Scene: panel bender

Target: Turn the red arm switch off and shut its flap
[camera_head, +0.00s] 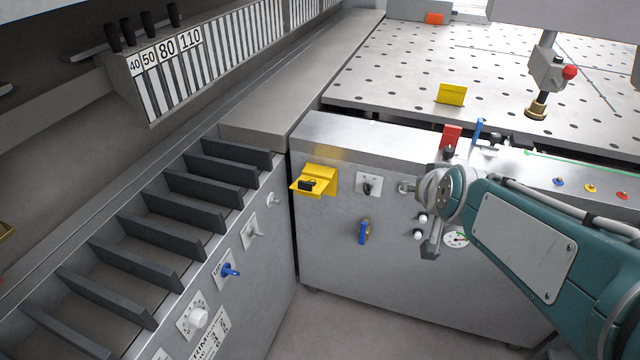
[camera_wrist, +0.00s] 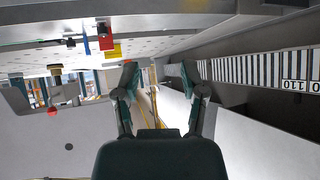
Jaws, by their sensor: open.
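A small upright red plate (camera_head: 451,136), which looks like the raised red flap, stands on top of the grey cabinet near its back edge. It also shows in the wrist view (camera_wrist: 106,45), at the upper left of that upside-down picture. A small dark part shows just below it in the head view; I cannot tell whether this is the switch, or how the switch is set. My gripper (camera_wrist: 158,78) is open with nothing between its fingers, apart from the red plate. In the head view my wrist is in front of the cabinet, and the fingers are not clearly visible.
A blue upright lever (camera_head: 478,131) stands right beside the red plate. A yellow housing with a black switch (camera_head: 316,181) and a blue handle (camera_head: 364,231) project from the cabinet front. A yellow block (camera_head: 451,95) is on the perforated table (camera_head: 400,75). A slatted unit is at left.

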